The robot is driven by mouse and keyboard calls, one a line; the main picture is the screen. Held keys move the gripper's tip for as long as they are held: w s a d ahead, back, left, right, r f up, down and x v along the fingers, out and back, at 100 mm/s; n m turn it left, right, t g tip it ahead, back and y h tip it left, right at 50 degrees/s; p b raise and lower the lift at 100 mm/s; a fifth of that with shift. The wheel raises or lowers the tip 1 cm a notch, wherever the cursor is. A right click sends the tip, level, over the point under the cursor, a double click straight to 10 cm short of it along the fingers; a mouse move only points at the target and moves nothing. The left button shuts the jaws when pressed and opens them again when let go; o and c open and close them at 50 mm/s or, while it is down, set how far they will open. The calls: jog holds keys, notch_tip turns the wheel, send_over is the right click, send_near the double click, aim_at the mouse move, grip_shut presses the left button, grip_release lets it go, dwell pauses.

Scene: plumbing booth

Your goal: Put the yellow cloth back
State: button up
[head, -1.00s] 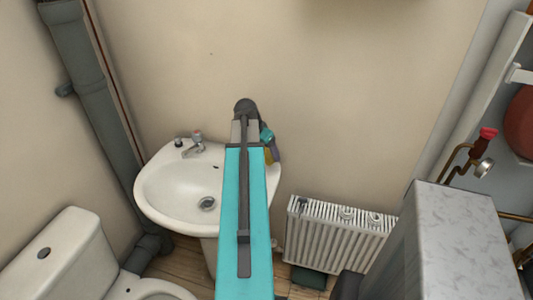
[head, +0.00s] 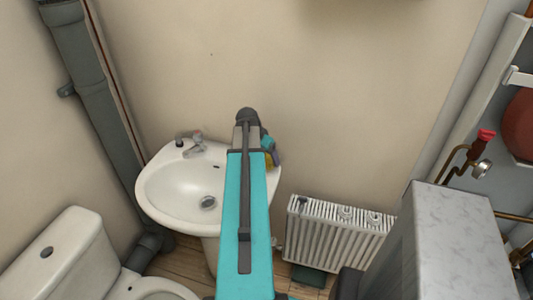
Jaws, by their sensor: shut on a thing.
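A small patch of the yellow cloth (head: 268,162) shows at the right side of my arm, over the right rim of the white washbasin (head: 155,208). My gripper is mostly behind my own arm, with only part of the wrist end (head: 273,150) showing beside it. It is shut on the yellow cloth. The fingertips and most of the cloth are hidden, so I cannot tell whether the cloth touches the basin.
A tap (head: 195,145) stands at the back of the basin. A white radiator (head: 335,235) is on the wall to the right. A toilet (head: 65,255) is at lower left, and a grey-topped cabinet (head: 455,225) at right. A grey pipe (head: 95,110) runs up the left corner.

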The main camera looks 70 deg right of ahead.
jog(key=shift+f, duration=0.3)
jog(key=o, duration=0.6)
jog(key=shift+o, duration=0.2)
jog(key=shift+r, duration=0.25)
jog(key=b+v, duration=0.2)
jog(key=v, duration=0.9)
jog(key=shift+a+r, duration=0.25)
jog(key=shift+r, duration=0.1)
jog(key=shift+w, duration=0.1)
dwell(0.4)
